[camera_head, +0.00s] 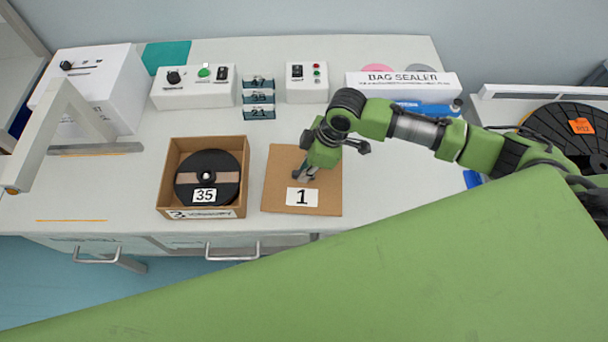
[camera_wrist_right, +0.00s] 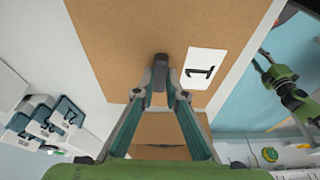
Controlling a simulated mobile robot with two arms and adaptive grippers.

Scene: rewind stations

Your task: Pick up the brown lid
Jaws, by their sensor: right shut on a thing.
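The brown lid (camera_head: 325,178) is a flat square board with a white label reading 1, on the table right of the open box. My right gripper (camera_head: 303,175) is over its middle, fingers pointing down, and is shut on it. In the right wrist view the fingertips (camera_wrist_right: 158,82) come together at the brown lid (camera_wrist_right: 120,40), with its label to their right. How the fingers grip it is hard to see.
An open cardboard box (camera_head: 166,170) holding a black reel (camera_head: 220,165) labelled 35 stands just left of the lid. Behind are small numbered bins (camera_head: 259,98), control boxes (camera_head: 306,83) and a bag sealer (camera_head: 400,84). The table front (camera_head: 380,195) right of the lid is clear.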

